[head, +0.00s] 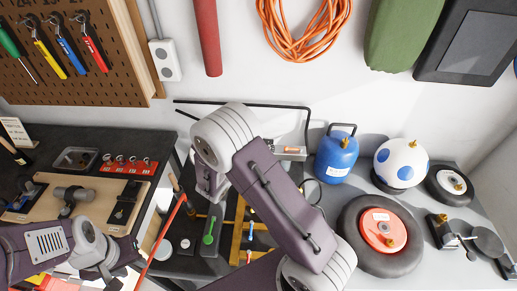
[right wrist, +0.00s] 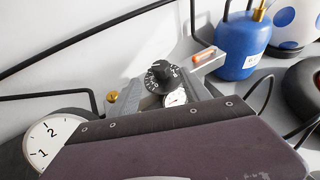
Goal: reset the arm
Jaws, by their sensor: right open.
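My right arm (head: 275,190) rises from the bottom middle in the head view. Its upper joint (head: 225,135) is high over the bench, and its far end hangs down behind that joint, mostly hidden. In the right wrist view two grey fingers of my right gripper (right wrist: 160,88) stand apart, with a black numbered knob (right wrist: 161,76) and a small white gauge (right wrist: 175,98) showing between them. I cannot tell whether they touch. My left gripper (head: 104,264) is at the lower left in the head view, near the wooden board; its fingertips are not clear.
A blue canister (head: 336,157), a spotted white tank (head: 402,163) and a wheel with a red hub (head: 380,230) stand right of my right arm. A wooden board with tools (head: 135,190) lies left. A red rod (head: 162,228) slants beside it. Tools hang on a pegboard (head: 90,85).

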